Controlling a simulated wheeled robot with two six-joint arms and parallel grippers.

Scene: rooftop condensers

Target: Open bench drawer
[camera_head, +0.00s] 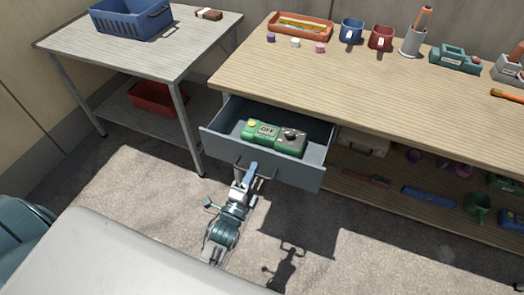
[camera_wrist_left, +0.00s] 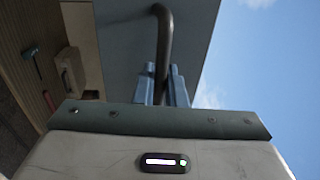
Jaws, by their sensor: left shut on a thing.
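The bench drawer (camera_head: 225,141) is grey and stands pulled out from under the wooden bench (camera_head: 340,85). A green device with a label (camera_head: 272,135) lies inside it. My left gripper (camera_head: 249,170) is at the drawer's front, shut on the dark bar handle (camera_head: 268,177). In the left wrist view the handle (camera_wrist_left: 163,35) runs down between the blue fingers (camera_wrist_left: 162,86), in front of the drawer's front panel (camera_wrist_left: 125,60). My right gripper is not in view.
A side table (camera_head: 150,50) with a blue basket (camera_head: 130,20) stands at the left. The bench top holds a tray (camera_head: 300,24), mugs (camera_head: 351,31) and tools. Several items lie on the shelf (camera_head: 400,198) below. The floor (camera_head: 370,250) in front is clear.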

